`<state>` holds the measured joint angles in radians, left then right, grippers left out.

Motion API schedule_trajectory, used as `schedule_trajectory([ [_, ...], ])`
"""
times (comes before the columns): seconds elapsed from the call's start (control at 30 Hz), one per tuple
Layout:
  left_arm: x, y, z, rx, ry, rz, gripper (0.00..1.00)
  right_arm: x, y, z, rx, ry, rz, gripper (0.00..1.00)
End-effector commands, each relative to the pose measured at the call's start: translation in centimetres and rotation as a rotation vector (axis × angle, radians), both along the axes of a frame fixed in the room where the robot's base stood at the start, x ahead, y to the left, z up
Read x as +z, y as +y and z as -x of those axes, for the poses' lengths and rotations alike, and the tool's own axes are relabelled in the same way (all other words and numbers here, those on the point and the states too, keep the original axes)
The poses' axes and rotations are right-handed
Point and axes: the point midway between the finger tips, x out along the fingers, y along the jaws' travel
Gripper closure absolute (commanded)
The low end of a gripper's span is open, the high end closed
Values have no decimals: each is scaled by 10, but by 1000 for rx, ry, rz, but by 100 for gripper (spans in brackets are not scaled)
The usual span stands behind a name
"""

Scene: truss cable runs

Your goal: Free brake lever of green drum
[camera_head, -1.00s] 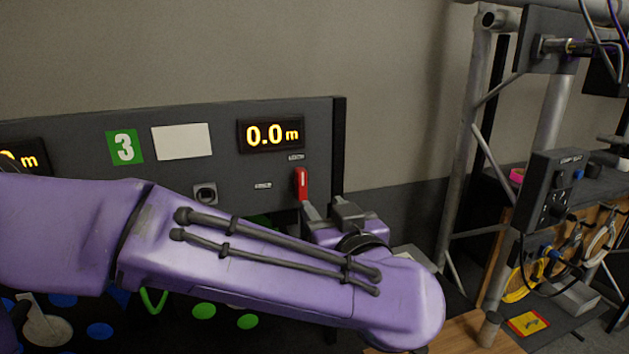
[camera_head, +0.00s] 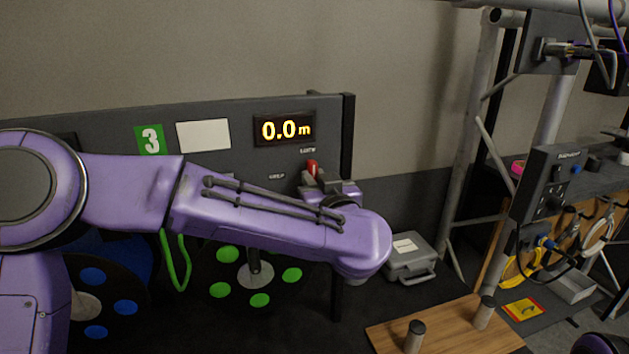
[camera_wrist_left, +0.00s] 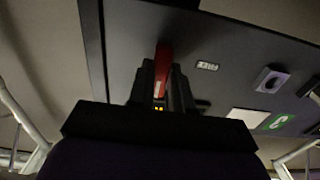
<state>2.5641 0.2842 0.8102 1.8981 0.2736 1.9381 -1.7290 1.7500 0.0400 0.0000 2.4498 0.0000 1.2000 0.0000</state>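The green drum (camera_head: 228,254), a dark disc with green spots, stands below the panel (camera_head: 352,130), partly behind my left arm. A green cable loop (camera_head: 174,262) hangs to its left. My left gripper (camera_head: 319,180) is at the lever. In the left wrist view the red lever (camera_wrist_left: 164,58) lies between the finger tips (camera_wrist_left: 163,72), which look closed against it. My right gripper is out of view.
A drum with blue spots (camera_head: 125,306) stands left of the green one. A grey case (camera_head: 409,258) sits on the floor at the right. A wooden board with pegs (camera_head: 455,332) is in front. A metal truss (camera_head: 473,130) rises at the right.

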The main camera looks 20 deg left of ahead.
Motion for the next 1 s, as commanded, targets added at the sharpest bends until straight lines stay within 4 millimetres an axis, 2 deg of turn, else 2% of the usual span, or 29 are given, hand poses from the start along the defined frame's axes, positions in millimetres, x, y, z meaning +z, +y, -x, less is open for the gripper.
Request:
schedule_trajectory([
  [0.47,-3,1,0,3,-59,91,100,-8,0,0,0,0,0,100],
  [1.0,-6,1,0,0,-330,493,100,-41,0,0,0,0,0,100],
])
